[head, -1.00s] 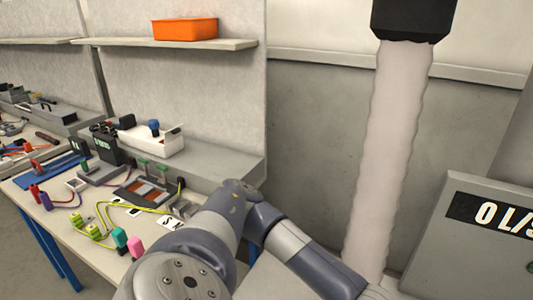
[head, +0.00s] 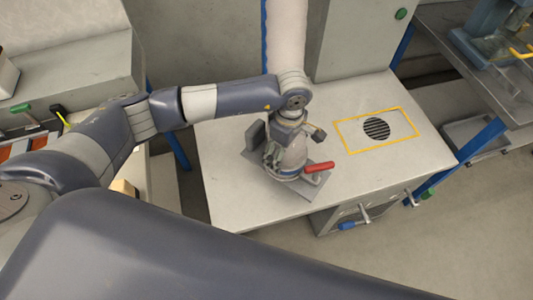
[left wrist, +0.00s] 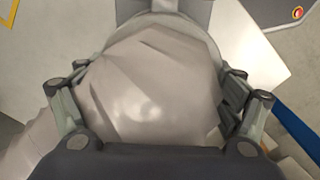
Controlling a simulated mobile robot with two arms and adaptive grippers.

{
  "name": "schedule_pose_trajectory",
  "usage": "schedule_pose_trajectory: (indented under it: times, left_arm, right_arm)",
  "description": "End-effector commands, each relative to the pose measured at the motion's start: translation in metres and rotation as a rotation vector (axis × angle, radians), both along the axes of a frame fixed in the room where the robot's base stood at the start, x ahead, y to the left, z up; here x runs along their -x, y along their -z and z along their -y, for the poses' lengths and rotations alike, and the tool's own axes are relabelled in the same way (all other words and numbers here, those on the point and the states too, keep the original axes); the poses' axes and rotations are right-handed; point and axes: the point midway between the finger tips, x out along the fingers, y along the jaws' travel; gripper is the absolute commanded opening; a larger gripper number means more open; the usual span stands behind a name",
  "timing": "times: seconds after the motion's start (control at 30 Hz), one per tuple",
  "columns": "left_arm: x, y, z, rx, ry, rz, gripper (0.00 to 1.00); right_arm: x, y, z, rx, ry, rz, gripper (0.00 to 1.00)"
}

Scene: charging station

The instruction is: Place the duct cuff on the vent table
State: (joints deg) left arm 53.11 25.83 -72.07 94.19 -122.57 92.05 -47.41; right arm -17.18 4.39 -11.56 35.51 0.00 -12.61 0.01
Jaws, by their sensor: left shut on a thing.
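My left gripper (head: 287,140) reaches over the vent table (head: 232,197) and points down. It is shut on a pale grey, rounded thing that seems to be the duct cuff (head: 291,158). In the left wrist view, the creased pale cuff (left wrist: 150,85) fills the space between the fingers (left wrist: 150,110). The cuff is over a grey plate (head: 309,190) with a red handle (head: 319,167); whether it touches the plate I cannot tell. A yellow rectangle (head: 342,137) around a round dark grille (head: 376,129) marks the tabletop to the right. My right gripper is not in view.
A pale duct (head: 285,35) hangs behind my left arm. A grey box (head: 355,40) stands at the table's back. A blue-framed bench (head: 470,142) is at the right. The tabletop around the yellow rectangle is clear.

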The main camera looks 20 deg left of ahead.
Motion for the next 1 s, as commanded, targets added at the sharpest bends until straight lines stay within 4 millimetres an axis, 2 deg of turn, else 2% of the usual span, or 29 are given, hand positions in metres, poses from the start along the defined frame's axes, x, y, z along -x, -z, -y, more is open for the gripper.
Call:
schedule_pose_trajectory:
  times: [0.03,0.1,0.3,0.4,0.57,0.67,0.73,1.0]
  left_arm:
    - [-0.007,0.002,0.015,0.004,-0.106,-0.003,0.54]
    - [-0.016,0.004,0.032,0.004,-0.271,-0.003,0.54]
    - [-0.028,0.008,0.070,0.001,-0.669,-0.005,0.54]
    - [-0.030,0.009,0.083,0.000,-0.803,-0.004,0.54]
    - [-0.031,0.010,0.092,-0.001,-0.920,-0.002,0.54]
    - [-0.032,0.010,0.084,-0.004,-0.945,-0.001,0.54]
    - [-0.033,0.010,0.069,-0.005,-0.950,-0.002,0.54]
    - [-0.038,0.018,-0.003,-0.004,-0.948,-0.002,0.54]
  right_arm:
    - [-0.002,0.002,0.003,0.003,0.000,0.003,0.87]
    - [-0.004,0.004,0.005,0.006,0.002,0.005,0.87]
    - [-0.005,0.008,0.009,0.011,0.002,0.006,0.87]
    - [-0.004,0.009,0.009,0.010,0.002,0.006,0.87]
    - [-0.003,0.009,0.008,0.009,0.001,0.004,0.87]
    - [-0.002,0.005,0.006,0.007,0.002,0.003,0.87]
    - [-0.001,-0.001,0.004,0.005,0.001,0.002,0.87]
    - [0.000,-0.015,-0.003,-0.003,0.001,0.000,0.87]
